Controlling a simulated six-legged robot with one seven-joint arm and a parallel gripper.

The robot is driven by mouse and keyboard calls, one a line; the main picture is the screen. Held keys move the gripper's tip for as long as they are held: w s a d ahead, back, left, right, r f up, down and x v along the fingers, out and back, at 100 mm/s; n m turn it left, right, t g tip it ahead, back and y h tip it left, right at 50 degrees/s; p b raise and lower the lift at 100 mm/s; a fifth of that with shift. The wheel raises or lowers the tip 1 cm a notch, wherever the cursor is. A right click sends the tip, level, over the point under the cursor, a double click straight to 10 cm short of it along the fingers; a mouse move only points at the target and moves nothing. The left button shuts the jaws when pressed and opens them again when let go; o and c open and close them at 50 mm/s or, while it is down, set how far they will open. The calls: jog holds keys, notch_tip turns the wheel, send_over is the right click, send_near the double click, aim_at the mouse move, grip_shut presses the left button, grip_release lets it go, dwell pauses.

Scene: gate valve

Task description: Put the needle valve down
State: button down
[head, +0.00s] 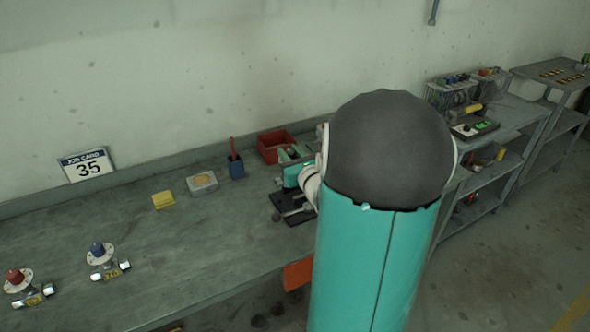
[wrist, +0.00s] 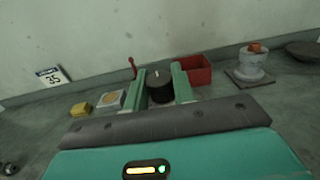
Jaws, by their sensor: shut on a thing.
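My gripper (wrist: 160,72) is shut on the needle valve, whose dark round knob (wrist: 159,88) shows between the two green fingers in the wrist view. A pale part of it shows beside the knob; its lower part is hidden behind the gripper body. I cannot tell whether it touches the bench. In the head view my arm hides most of the gripper and the held valve. Two other valves, one with a red knob (head: 14,275) and one with a blue knob (head: 97,249), stand on the workbench (head: 150,225) at the left.
A yellow block (head: 163,200), a grey box with an orange top (head: 202,183), a blue cup (head: 236,166) and a red bin (head: 276,146) line the back. A flanged fitting (wrist: 250,66) stands right of the bin. The left-middle bench is clear.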

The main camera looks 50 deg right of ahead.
jog(key=w+d+f, duration=0.1)
jog(key=d+f, duration=0.3)
jog(key=f, duration=0.4)
jog(key=shift+w, duration=0.15)
jog(key=shift+f, duration=0.15)
jog(key=c, duration=1.2)
grip_release()
jog(key=shift+o, duration=0.2)
